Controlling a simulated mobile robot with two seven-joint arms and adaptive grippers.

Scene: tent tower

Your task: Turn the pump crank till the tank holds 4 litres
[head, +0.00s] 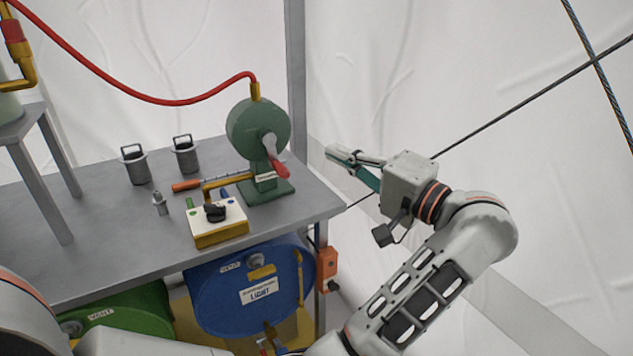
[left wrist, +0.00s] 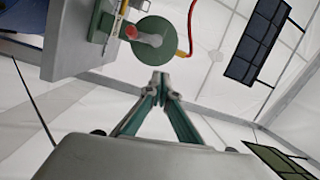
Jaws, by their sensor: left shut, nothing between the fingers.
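The green round hand pump (head: 257,128) stands on the right end of the grey table. Its grey crank arm (head: 269,146) points down and right to a red handle (head: 281,168). The left wrist view also shows the pump (left wrist: 168,50) and red handle (left wrist: 132,33). My left gripper (head: 329,152) is shut and empty, to the right of the pump, clear of the crank. Its closed fingertips (left wrist: 160,77) show below the pump in the left wrist view. My right gripper is out of view.
A red hose (head: 170,101) runs from pump to brass pipe. Two grey canisters (head: 135,166), a bolt-like piece (head: 160,204) and a switch box (head: 218,222) stand on the table (head: 95,243). A blue drum (head: 245,293) is below. A grey post (head: 295,80) rises behind.

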